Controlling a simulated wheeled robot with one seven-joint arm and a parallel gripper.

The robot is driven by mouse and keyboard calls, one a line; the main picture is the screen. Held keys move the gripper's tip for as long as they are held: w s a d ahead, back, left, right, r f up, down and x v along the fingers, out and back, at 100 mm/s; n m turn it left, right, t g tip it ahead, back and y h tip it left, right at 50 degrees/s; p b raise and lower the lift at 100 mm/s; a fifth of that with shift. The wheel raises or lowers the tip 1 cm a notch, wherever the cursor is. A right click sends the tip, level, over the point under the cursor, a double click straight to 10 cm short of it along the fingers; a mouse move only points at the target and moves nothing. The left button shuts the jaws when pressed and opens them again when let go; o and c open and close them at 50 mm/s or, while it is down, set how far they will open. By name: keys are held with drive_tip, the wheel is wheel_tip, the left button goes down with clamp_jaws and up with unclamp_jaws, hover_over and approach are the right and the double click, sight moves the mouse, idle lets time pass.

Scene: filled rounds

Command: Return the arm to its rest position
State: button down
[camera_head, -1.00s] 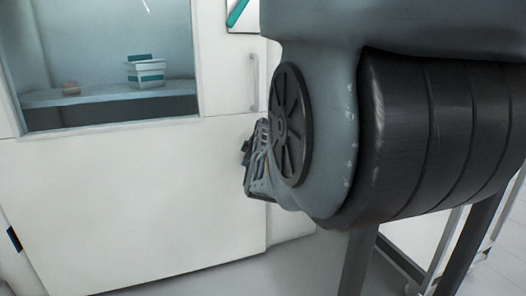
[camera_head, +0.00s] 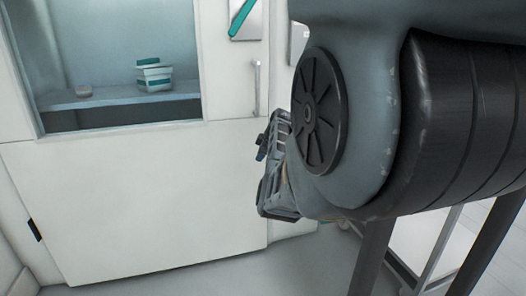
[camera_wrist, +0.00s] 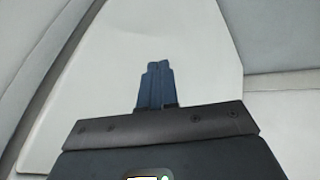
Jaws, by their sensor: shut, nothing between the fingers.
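My gripper (camera_wrist: 159,66) shows in the wrist view with its two dark blue fingers together and nothing between them. Behind the fingers is a plain pale surface. In the head view my arm fills the right side, bent with a large round joint in front. Part of my wrist shows beyond that joint, in front of the white door's right edge.
A white cart (camera_head: 425,235) stands at the lower right. Some grey floor is clear.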

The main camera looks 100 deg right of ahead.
drive_tip(key=shift+s+a+r, duration=0.3)
drive_tip(key=shift+r, duration=0.3)
